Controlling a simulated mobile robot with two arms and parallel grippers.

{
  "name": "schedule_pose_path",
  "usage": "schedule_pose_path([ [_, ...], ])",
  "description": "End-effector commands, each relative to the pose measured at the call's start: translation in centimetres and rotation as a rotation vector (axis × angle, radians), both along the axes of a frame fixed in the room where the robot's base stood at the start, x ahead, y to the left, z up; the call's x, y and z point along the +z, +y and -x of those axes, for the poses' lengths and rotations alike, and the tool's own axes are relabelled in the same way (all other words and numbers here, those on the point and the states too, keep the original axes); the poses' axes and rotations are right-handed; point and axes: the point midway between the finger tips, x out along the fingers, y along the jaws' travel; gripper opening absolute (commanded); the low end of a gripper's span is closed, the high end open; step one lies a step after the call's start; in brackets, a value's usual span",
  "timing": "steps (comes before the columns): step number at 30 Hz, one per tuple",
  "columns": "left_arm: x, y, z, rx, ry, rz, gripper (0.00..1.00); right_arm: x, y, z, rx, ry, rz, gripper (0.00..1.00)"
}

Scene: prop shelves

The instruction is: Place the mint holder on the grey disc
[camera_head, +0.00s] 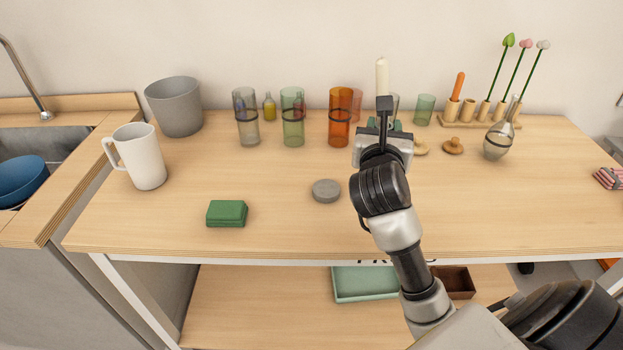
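The grey disc (326,190) lies flat on the table, left of my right arm, with nothing on it. A mint-green thing, probably the mint holder (397,124), shows only in small parts behind my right gripper (384,106). A white candle (381,77) stands upright above it; how the two join is hidden. My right gripper is at the back middle of the table, in front of the mint thing. Its fingers overlap in view, so I cannot tell whether they are open or touch it. My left gripper is not in view.
An orange glass (340,118), green glass (292,118) and grey glass (246,118) stand to the left of the gripper. A green box (227,213), white jug (139,156) and grey pot (174,106) are further left. A glass vase (497,141) stands right. The table around the disc is clear.

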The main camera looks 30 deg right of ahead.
Motion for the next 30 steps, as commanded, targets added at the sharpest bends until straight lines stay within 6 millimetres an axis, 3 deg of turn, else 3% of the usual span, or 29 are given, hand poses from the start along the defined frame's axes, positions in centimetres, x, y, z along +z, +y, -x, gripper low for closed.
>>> schedule_pose_path([
  [6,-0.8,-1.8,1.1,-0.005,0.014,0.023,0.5,-3.0,3.6,-3.2,0.004,0.001,-0.001,0.07],
  [13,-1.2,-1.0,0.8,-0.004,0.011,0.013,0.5,-5.4,6.8,-6.1,0.002,-0.001,0.002,0.07],
  [19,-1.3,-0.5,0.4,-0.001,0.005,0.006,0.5,-6.5,7.6,-6.8,0.001,-0.001,0.002,0.07],
  [25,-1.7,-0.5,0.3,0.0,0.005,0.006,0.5,-9.4,7.6,-6.8,0.001,0.001,0.004,0.07],
  [30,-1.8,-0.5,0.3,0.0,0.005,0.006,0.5,-10.1,7.6,-6.7,0.001,-0.003,0.001,0.07],
])
